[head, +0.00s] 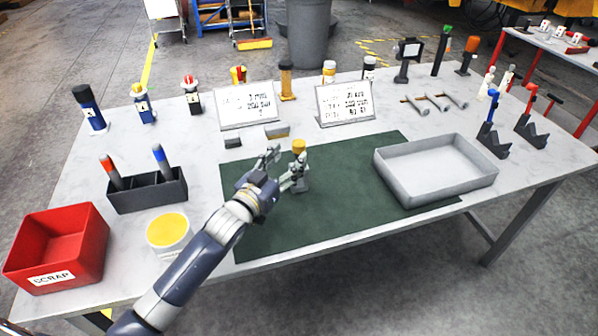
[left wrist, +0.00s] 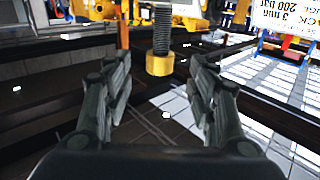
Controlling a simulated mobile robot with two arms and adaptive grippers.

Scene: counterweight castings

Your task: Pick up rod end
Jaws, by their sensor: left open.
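A part with a yellow top and a grey lower body, which I take for the rod end (head: 299,147), stands upright on the green mat (head: 340,215). My left gripper (head: 283,166) is at it, its fingers hiding some of its middle. In the left wrist view, the part shows as a threaded shank with a yellow end (left wrist: 160,63). It lies between and just beyond the two spread fingers of my left gripper (left wrist: 160,85), with a gap on either side. My left gripper is open and empty. My right gripper is not in view.
A red scrap bin (head: 62,275), a white tub with a yellow top (head: 168,230) and a black holder (head: 148,198) stand left. Sign boards (head: 345,119) and several parts stand behind. The mat's front is clear.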

